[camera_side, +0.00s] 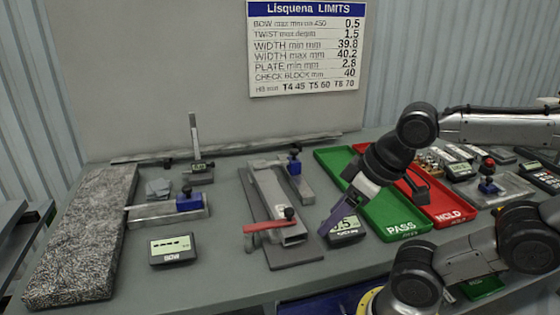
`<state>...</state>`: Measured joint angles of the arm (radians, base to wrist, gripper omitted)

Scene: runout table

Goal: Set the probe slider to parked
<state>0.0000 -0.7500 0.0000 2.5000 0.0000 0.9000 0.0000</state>
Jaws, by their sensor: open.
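Three blue blocks show. One blue block (190,202) sits on a pale metal bar (150,213) at the left. A second blue block (294,162) is at the far end of a metal bar in the middle. A third blue block (488,186) is on a grey plate at the right. No label marks which is the probe slider, and no parked mark is readable. My gripper (330,228) is open, tilted down in front of a small display (346,230) and partly hiding it. It is apart from all the blue blocks.
A granite slab (80,240) lies at the left, near a BOW display (173,250) showing dashes. A red-handled clamp (268,227) stands in the middle. The green PASS tray (402,226) and red HOLD tray (450,212) lie behind my arm. A limits sign (305,50) hangs behind.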

